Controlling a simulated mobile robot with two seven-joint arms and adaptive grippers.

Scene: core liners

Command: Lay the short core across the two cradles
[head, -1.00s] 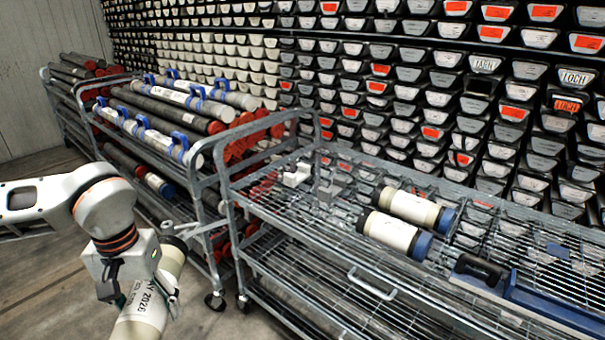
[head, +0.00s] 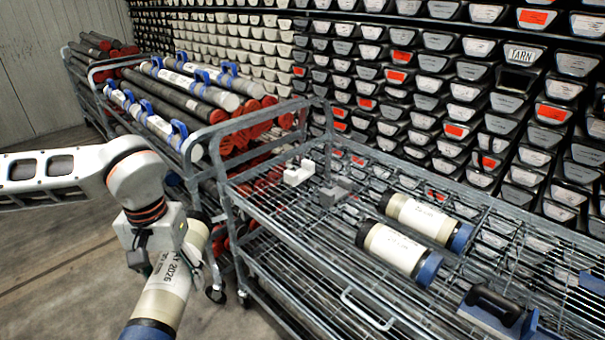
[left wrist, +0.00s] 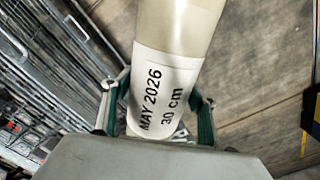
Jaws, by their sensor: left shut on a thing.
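The short core (head: 174,284) is a cream cylinder with a white label and a dark blue end cap. In the left wrist view its label (left wrist: 160,88) reads "MAY 2026 30 cm". My left gripper (left wrist: 163,112) is shut on it, one finger on each side. The core hangs tilted left of the near cart, outside its rail. Two small cradle-like blocks, one white (head: 298,173) and one grey (head: 335,192), stand on the cart's top shelf near its left end. My right gripper is out of view.
Two cream cores with blue ends, a rear one (head: 428,218) and a front one (head: 400,250), lie on the wire shelf (head: 300,222). A dark-handled blue object (head: 497,312) sits at the front right. A loaded cart (head: 190,100) stands behind left.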

